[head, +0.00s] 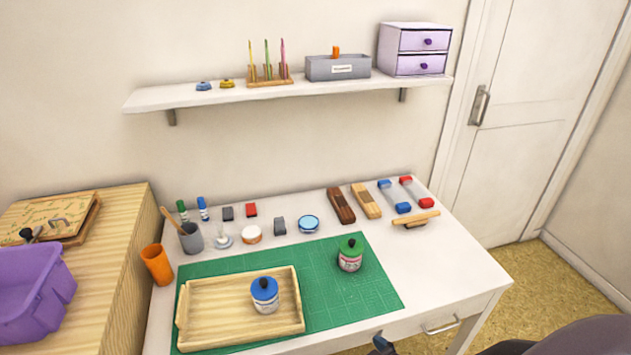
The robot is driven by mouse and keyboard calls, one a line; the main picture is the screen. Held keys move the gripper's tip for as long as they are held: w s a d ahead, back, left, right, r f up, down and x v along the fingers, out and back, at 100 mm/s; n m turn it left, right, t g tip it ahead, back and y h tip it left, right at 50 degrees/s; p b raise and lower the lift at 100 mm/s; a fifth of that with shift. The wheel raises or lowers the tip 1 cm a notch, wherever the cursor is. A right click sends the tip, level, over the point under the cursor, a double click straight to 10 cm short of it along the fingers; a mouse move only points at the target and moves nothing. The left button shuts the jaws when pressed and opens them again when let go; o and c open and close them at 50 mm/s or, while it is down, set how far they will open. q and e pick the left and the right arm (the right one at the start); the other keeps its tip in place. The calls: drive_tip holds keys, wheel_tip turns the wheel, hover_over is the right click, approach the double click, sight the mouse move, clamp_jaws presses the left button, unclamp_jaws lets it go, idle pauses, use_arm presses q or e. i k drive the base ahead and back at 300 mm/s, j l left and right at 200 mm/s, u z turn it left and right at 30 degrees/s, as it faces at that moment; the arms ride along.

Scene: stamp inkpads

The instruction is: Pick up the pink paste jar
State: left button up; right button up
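No jar that is plainly pink all over shows in the head view. A small jar with a green lid and a pinkish-white label (350,257) stands upright on the green cutting mat (378,290). Another jar, with a blue lid and a pale label (265,297), stands inside the wooden tray (230,325) on the mat's left part. A dark and blue tip at the bottom edge looks like part of my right gripper (382,343); it is apart from both jars, and its fingers are mostly cut off. My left gripper is not in view.
Stamps, pads and wooden blocks line the desk's back, with a grey cup (191,239) and an orange cup (157,265) at left. A wall shelf (210,97) hangs above. A purple bin (38,290) stands on the left cabinet. The desk's right front is clear.

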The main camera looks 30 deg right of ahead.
sight(348, 264)
drive_tip(key=z, duration=1.25)
drive_tip(key=i+j+u, duration=0.1)
drive_tip(key=j+u, duration=0.2)
drive_tip(key=j, duration=0.15)
drive_tip(key=i+j+u, duration=0.15)
drive_tip(key=j+u, duration=0.15)
drive_tip(key=j, duration=0.15)
